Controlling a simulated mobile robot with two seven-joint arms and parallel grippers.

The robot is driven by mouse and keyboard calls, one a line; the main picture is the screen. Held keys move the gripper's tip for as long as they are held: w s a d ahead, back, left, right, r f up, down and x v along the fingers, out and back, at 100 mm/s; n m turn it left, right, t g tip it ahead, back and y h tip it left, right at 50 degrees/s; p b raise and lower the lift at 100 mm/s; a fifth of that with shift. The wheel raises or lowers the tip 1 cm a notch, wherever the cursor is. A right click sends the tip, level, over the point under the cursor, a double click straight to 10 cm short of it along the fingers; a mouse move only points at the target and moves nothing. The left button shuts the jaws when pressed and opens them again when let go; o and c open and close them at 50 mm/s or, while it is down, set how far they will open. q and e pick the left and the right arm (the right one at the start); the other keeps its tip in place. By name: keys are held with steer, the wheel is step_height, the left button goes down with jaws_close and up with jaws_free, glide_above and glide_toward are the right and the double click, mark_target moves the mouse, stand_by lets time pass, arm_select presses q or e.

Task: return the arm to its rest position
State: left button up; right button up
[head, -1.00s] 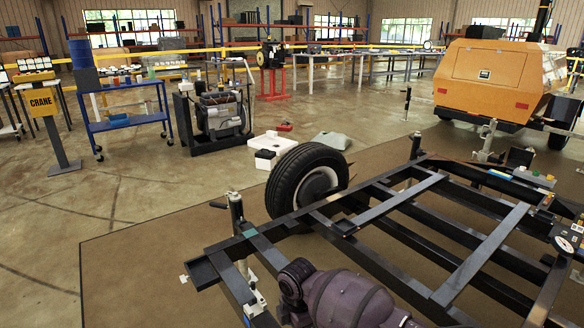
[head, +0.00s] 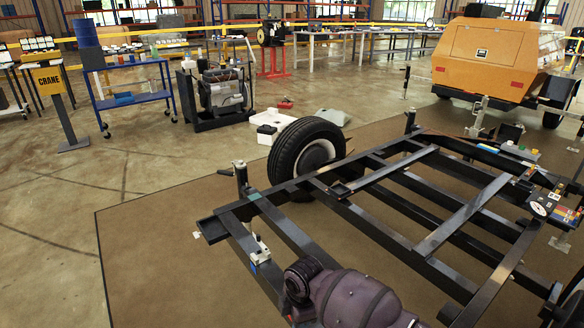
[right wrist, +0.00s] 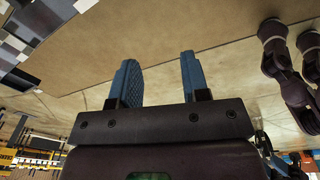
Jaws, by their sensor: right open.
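My right gripper (right wrist: 157,72) shows in the right wrist view with its two blue fingers spread apart. Nothing is between the fingers, and a bare brown surface lies beyond them. A purple arm link of mine (head: 352,298) shows at the bottom of the head view, in front of the black trailer frame (head: 455,232). The right gripper's fingers are not visible in the head view. My left gripper shows in neither view.
The frame has a wheel (head: 305,157) and a jack post (head: 240,178) at its near left corner. An orange light tower body (head: 485,55) stands behind. A blue cart (head: 130,98) and crane sign (head: 50,78) are at left. The left floor is clear.

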steer(key=s+d+r+m+t+y+p, duration=0.1)
steer(key=s+d+m+t+y+p, duration=0.15)
steer(key=s+m, duration=0.4)
steer(key=s+d+r+m+t+y+p, duration=0.1)
steer(key=s+d+m+t+p, duration=0.2)
steer(key=s, duration=0.7)
arm_select(q)
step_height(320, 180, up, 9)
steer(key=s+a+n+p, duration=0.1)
steer(key=p, duration=0.6)
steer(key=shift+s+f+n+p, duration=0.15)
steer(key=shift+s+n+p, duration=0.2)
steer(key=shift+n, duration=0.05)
arm_select(e)
steer(key=s+d+r+m+t+h, duration=0.2)
steer(key=s+d+r+m, duration=0.3)
steer(key=s+d, duration=0.5)
steer(key=s+d+r+m+t+h, duration=0.2)
steer(key=s+d+r+m, duration=0.4)
steer(key=s, duration=0.7)
steer(key=d+r+t, duration=0.1)
steer(key=d+r, duration=0.1)
steer(key=d, duration=0.2)
steer(key=shift+d+r+h, duration=0.2)
steer(key=shift+d+h, duration=0.1)
steer(key=shift+h, duration=0.05)
